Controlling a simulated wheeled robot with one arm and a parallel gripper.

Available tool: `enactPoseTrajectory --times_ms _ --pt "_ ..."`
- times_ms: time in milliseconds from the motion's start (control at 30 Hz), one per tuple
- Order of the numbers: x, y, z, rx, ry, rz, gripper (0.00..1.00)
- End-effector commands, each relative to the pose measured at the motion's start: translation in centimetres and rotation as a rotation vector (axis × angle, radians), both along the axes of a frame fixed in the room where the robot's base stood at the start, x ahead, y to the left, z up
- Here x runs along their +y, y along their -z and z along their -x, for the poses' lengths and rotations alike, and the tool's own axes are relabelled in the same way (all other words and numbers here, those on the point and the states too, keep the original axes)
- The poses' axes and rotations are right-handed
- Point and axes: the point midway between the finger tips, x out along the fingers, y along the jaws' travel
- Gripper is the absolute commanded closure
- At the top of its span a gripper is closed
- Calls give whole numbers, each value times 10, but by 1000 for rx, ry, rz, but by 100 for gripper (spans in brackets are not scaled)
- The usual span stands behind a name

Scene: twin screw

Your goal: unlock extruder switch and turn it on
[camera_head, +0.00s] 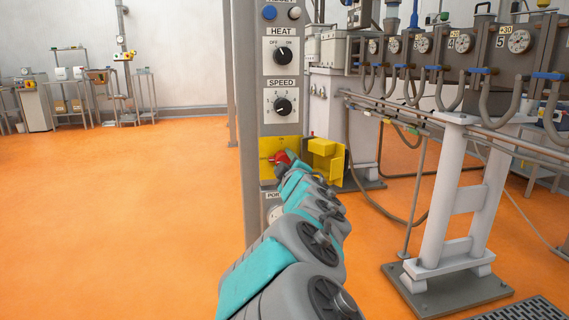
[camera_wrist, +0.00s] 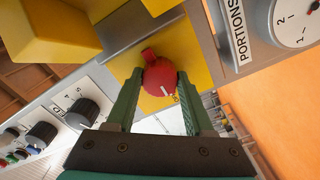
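The red extruder switch (camera_wrist: 160,77) is a round knob with a white mark and a raised red tab on its rim. It sits on a yellow plate (camera_head: 266,147) low on the grey control column. In the head view my arm partly hides the red knob (camera_head: 281,157). A yellow box-like cover (camera_head: 325,148) stands swung open to the right of the plate; its yellow block also fills the upper left of the wrist view (camera_wrist: 45,30). My gripper (camera_wrist: 160,76) has its green fingers on opposite sides of the red knob, filling the gap between them and appearing to touch both.
The HEAT knob (camera_head: 283,55) and SPEED knob (camera_head: 282,105) are above the switch. A PORTIONS dial (camera_wrist: 292,20) is below it. The extruder barrel with gauges (camera_head: 462,43) and its white stand (camera_head: 463,200) are to the right. Orange floor (camera_head: 120,210) is clear at left.

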Motion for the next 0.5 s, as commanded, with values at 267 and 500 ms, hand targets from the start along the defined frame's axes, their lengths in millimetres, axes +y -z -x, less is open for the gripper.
enactPoseTrajectory --times_ms 267,500 --pt "0 0 0 1 -1 0 80" --pt "0 1 0 1 0 1 100"
